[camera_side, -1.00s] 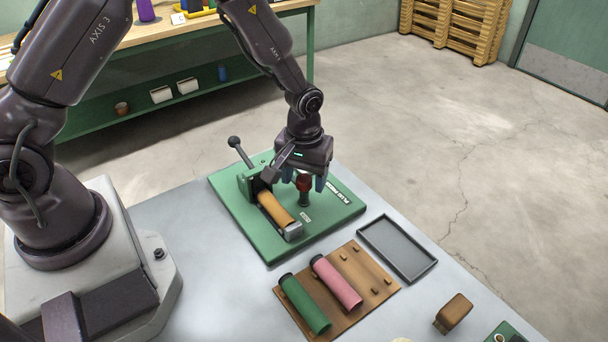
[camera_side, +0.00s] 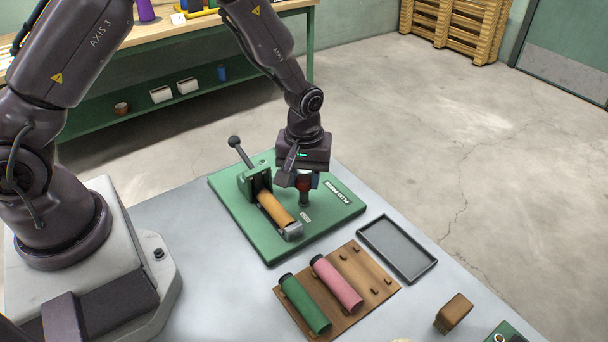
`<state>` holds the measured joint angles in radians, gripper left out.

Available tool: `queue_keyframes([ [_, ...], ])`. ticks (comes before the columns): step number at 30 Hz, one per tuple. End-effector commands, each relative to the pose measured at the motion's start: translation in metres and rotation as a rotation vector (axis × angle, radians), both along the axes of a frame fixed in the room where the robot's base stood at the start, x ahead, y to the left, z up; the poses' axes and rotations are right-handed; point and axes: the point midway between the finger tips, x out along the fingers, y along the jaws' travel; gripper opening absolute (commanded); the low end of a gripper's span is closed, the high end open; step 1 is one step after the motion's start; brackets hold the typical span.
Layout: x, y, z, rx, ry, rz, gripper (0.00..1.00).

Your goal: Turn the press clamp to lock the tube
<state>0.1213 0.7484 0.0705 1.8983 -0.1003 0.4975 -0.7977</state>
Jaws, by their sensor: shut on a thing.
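The press is a green base plate (camera_side: 232,212) with an upright green bracket and a dark lever with a ball end (camera_side: 234,141). An orange-yellow tube (camera_side: 275,209) lies in it, between the bracket and a grey metal end block (camera_side: 291,231). The press clamp has a red knob (camera_side: 304,187) on a dark post, to the right of the tube. My gripper (camera_side: 306,181) points down over the post and is shut on the red knob. The fingers hide part of the knob.
A wooden rack (camera_side: 352,318) in front holds a green tube (camera_side: 304,304) and a pink tube (camera_side: 336,282). An empty grey tray (camera_side: 427,272) lies to its right. A brown block (camera_side: 453,312) stands further right. The table is bare left of the rack.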

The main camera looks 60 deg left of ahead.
Motion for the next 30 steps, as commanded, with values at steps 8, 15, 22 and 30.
queue_keyframes([
  [8, -0.0005, -0.0007, 0.0006, 0.0, 0.002, 0.257, 0.0],
  [15, -0.0005, -0.0007, 0.0007, 0.001, 0.003, 0.486, 0.0],
  [22, -0.0004, -0.0011, 0.001, -0.001, 0.001, 0.704, 0.0],
  [30, -0.0006, -0.0014, 0.0008, 0.0, 0.003, 0.957, 0.0],
])
